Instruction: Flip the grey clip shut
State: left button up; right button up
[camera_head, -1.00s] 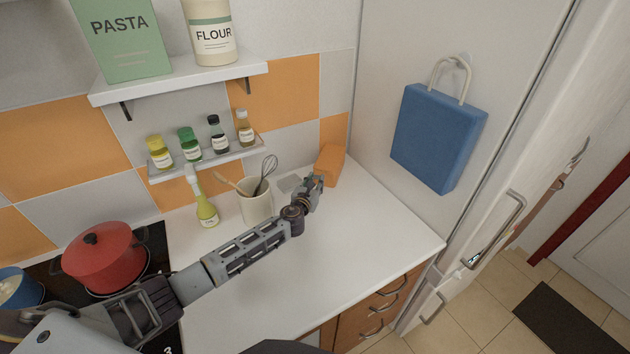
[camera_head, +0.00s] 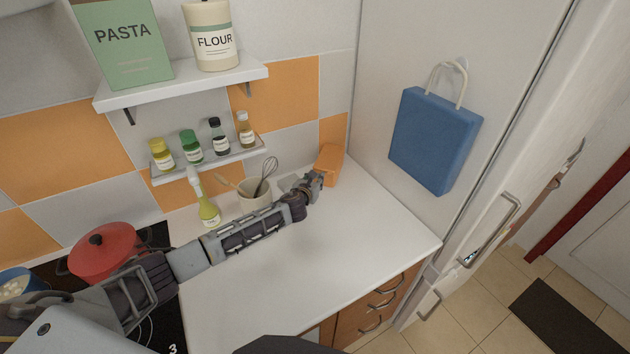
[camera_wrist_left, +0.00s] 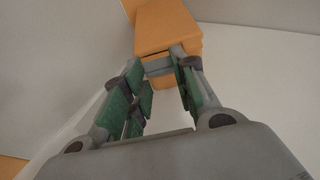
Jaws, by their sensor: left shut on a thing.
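The grey clip (camera_wrist_left: 158,66) is a short grey bar across the end of an orange packet (camera_wrist_left: 166,25) in the left wrist view. The packet (camera_head: 331,160) lies on the white counter in the back corner, in the head view. My left gripper (camera_head: 319,177) reaches over the counter to the near end of the packet. In the left wrist view its green-padded fingers (camera_wrist_left: 160,72) stand on both sides of the clip and are shut on it. The clip is too small and covered to make out in the head view. My right gripper is not in view.
A cream pot with a whisk (camera_head: 256,190) and an oil bottle (camera_head: 206,202) stand just behind my left arm. A red pot (camera_head: 105,252) is on the hob at left. The counter's front right (camera_head: 350,240) is clear. A blue bag (camera_head: 435,140) hangs at right.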

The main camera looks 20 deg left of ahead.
pick_arm(q)
jog(key=shift+w+r+g, duration=0.15)
jog(key=shift+r+g, duration=0.1)
jog(key=shift+g, duration=0.05)
jog(key=shift+w+r+g, duration=0.3)
jog(key=shift+g, duration=0.4)
jog(key=shift+w+r+g, duration=0.25)
jog(key=shift+w+g, duration=0.1)
jog(key=shift+g, duration=0.45)
jog(key=o, duration=1)
jog(key=shift+o, duration=0.2)
jog(key=shift+s, duration=0.15)
jog(key=v, duration=1.1)
jog(key=shift+s+r, duration=0.2)
jog(key=shift+s, duration=0.1)
jog(key=shift+d, duration=0.1)
